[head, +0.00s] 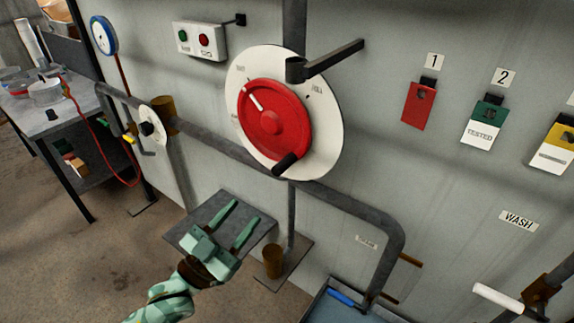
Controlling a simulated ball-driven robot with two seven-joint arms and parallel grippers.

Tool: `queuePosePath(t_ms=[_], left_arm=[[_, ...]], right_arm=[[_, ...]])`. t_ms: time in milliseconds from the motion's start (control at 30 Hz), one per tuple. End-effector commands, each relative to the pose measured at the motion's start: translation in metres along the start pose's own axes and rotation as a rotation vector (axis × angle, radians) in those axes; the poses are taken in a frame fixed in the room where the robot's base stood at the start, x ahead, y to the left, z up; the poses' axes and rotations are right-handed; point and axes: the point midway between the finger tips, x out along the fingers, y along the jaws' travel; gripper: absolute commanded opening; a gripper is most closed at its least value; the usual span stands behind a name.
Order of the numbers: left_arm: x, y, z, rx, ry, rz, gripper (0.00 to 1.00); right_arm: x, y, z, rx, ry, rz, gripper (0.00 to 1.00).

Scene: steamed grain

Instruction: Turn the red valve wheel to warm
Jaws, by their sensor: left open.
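The red valve wheel (270,121) sits on a white round dial plate (325,146) on the grey wall. A white pointer mark on the wheel points to its upper left. A black handle (289,161) sticks out at its lower right. Small labels are printed around the dial, too small to read surely. My left gripper (239,223) is open and empty, below and left of the wheel and apart from it, in front of a small grey shelf plate (205,212). My right gripper is not in view.
A dark grey bar (335,58) juts out over the dial's upper right. Grey pipes (225,148) run behind and below the dial. A control box (199,40) with green and red buttons hangs at upper left. Tags (419,104) hang right. A table (45,118) stands left.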

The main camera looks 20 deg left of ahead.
Motion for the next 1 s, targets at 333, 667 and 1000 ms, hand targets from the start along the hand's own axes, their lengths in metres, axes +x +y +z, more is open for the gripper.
queuePosePath(t_ms=[333,667,1000], left_arm=[[0.088,-0.001,-0.002,0.0,0.002,-0.001,0.43],[0.139,0.0,0.001,0.001,-0.004,0.0,0.43],[0.145,0.0,0.002,0.0,-0.005,0.0,0.43]], right_arm=[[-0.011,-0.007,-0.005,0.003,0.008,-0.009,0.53],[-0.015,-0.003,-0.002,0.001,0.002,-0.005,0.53],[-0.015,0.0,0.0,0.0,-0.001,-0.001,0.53]])
